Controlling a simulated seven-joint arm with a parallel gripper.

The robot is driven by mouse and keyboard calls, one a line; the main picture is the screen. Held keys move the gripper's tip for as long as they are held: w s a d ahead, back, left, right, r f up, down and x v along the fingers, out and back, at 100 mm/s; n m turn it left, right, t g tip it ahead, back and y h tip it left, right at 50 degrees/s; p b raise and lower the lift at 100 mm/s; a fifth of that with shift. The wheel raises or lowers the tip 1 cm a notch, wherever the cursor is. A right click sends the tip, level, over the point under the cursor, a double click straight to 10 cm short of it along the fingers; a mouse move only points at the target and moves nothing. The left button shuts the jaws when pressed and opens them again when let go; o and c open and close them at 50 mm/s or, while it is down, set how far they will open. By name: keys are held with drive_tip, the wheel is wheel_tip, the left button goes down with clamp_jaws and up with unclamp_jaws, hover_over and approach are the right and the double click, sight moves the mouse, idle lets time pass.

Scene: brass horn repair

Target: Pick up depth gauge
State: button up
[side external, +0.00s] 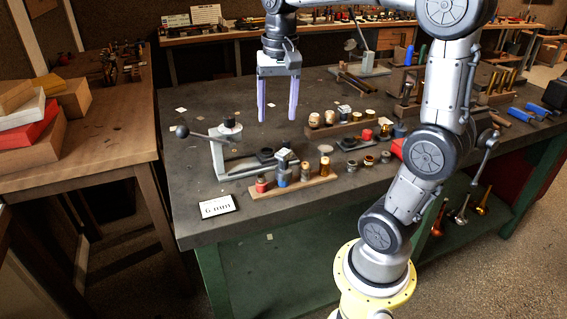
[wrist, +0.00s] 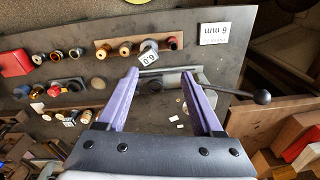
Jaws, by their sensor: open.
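I cannot pick out the depth gauge with certainty. A grey metal bench device (side external: 240,163) with a flat base, an upright post and a ball-ended lever stands at the bench's left front. In the wrist view this device (wrist: 198,77) lies partly behind my fingers, with its lever reaching right. My gripper (side external: 277,120) points down with its two purple fingers apart. It is empty, above the bench and apart from everything. The fingers also show in the wrist view (wrist: 160,72), with the device just beyond their tips.
A "6 mm" card (side external: 219,207) lies at the front edge. Another rack (side external: 347,131) stands behind. The bench's back left (side external: 215,95) is mostly clear.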

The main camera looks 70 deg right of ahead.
sight(284, 162)
drive_tip(key=shift+m+g, duration=0.4)
drive_tip(key=shift+m, duration=0.2)
drive_tip(key=d+f, duration=0.1)
drive_tip(key=f, duration=0.2)
drive_tip(key=d+f, duration=0.1)
drive_tip(key=f, duration=0.3)
drive_tip(key=d+f, duration=0.1)
drive_tip(key=f, duration=0.2)
drive_tip(key=shift+w+d+f, duration=0.15)
drive_tip(key=shift+d+f, duration=0.1)
drive_tip(key=shift+f, duration=0.15)
drive_tip(key=shift+s+a+f, duration=0.15)
drive_tip(key=shift+f, duration=1.2)
drive_tip(key=shift+s+a+f, duration=0.1)
drive_tip(key=shift+f, duration=1.2)
drive_tip(key=shift+c, duration=0.3)
clamp_jaws()
